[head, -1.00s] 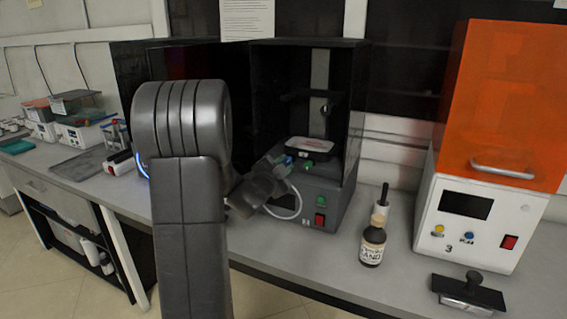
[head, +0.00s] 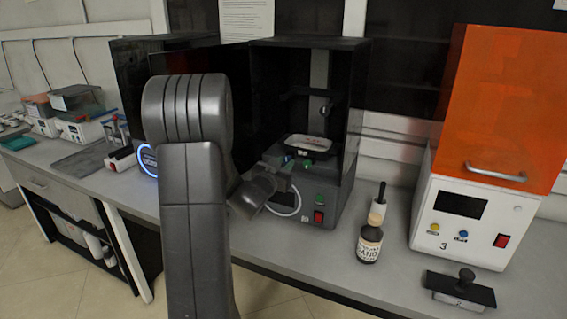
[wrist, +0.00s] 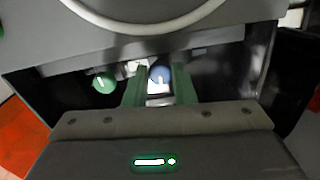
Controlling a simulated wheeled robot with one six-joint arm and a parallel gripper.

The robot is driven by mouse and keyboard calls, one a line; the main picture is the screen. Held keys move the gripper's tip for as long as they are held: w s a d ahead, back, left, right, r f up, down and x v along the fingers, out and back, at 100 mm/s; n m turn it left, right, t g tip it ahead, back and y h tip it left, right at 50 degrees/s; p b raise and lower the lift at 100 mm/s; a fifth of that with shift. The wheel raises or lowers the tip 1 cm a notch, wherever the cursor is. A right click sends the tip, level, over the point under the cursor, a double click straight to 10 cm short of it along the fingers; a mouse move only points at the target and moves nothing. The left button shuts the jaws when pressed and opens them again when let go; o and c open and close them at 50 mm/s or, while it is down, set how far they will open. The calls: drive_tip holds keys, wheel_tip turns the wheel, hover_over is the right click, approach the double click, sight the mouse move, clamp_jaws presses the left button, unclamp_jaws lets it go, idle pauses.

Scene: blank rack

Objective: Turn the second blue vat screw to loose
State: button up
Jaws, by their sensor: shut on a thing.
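The blue vat screw (wrist: 161,75) shows in the wrist view between the two green fingers of my gripper (wrist: 160,70). My gripper is shut on it, and a white mark shows on its near side. A green screw (wrist: 103,83) with a white mark sits to its left, apart from the fingers. In the head view the printer (head: 320,190) stands open, with its vat area inside. My gripper (head: 287,163) reaches in at its front left, and a green screw (head: 308,162) shows just right of it. The blue screw is mostly hidden there.
A dark bottle (head: 369,243) stands on the bench right of the printer. An orange-hooded machine (head: 480,160) and a black-handled tool (head: 461,290) are farther right. A white cable (head: 290,212) loops by my wrist. The printer's walls close in around my gripper.

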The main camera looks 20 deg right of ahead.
drive_tip(key=shift+f+n, duration=0.1)
drive_tip(key=shift+n, duration=0.2)
drive_tip(key=o, duration=0.9)
drive_tip(key=shift+o, duration=0.2)
drive_tip(key=shift+s+a, duration=0.1)
drive_tip(key=b+v, duration=0.1)
drive_tip(key=v, duration=1.2)
drive_tip(key=shift+s+a, duration=0.2)
drive_tip(key=shift+a, duration=0.05)
drive_tip(key=shift+w+d, duration=0.1)
